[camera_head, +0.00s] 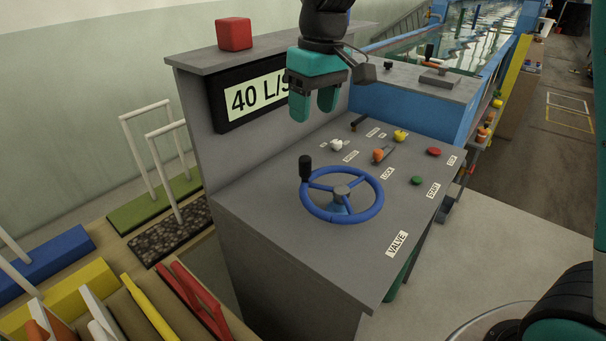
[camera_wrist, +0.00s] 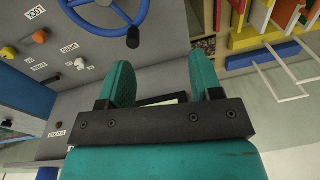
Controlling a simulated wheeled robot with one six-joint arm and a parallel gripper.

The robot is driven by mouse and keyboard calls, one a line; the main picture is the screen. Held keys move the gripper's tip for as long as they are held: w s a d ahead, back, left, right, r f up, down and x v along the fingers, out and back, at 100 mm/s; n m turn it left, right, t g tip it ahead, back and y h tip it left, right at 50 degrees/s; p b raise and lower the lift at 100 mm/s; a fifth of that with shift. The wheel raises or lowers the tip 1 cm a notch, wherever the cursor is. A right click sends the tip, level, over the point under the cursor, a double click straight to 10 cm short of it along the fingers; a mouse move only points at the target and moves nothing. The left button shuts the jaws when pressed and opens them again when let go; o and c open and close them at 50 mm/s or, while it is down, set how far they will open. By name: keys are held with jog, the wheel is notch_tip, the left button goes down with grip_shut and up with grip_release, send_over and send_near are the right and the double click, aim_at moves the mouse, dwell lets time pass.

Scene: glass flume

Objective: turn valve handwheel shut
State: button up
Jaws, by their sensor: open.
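The valve handwheel (camera_head: 341,194) is a blue ring with spokes and a grey hub, lying on the sloped top of a grey console. Its black handle knob (camera_head: 305,168) stands up at the rim's upper left. A "VALVE" label (camera_head: 397,243) is in front of it. My gripper (camera_head: 315,108) is open and empty, above the console and behind the wheel, apart from it. In the wrist view, the two teal fingers (camera_wrist: 158,88) are spread with nothing between them. The wheel (camera_wrist: 106,14) is partly cut off at the top there, with its knob (camera_wrist: 133,37) beyond the fingers.
The console (camera_head: 260,215) also carries small knobs, a green button (camera_head: 416,180) and a red button (camera_head: 433,152). A display (camera_head: 248,97) reading "40 L/S" and a red block (camera_head: 233,34) are behind. Coloured racks (camera_head: 90,285) stand at left. Clear floor (camera_head: 510,250) lies at right.

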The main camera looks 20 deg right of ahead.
jog(key=m+h+b, duration=0.1)
send_over(305, 168)
jog(key=w, duration=0.1)
notch_tip(305, 168, down, 4)
jog(key=f+p, duration=0.1)
jog(key=f, duration=0.4)
jog(key=f+p, duration=0.1)
jog(key=f, duration=1.1)
jog(key=shift+w+d+f+p, duration=0.25)
jog(key=shift+w+p, duration=0.05)
jog(key=shift+p, duration=0.1)
grip_shut()
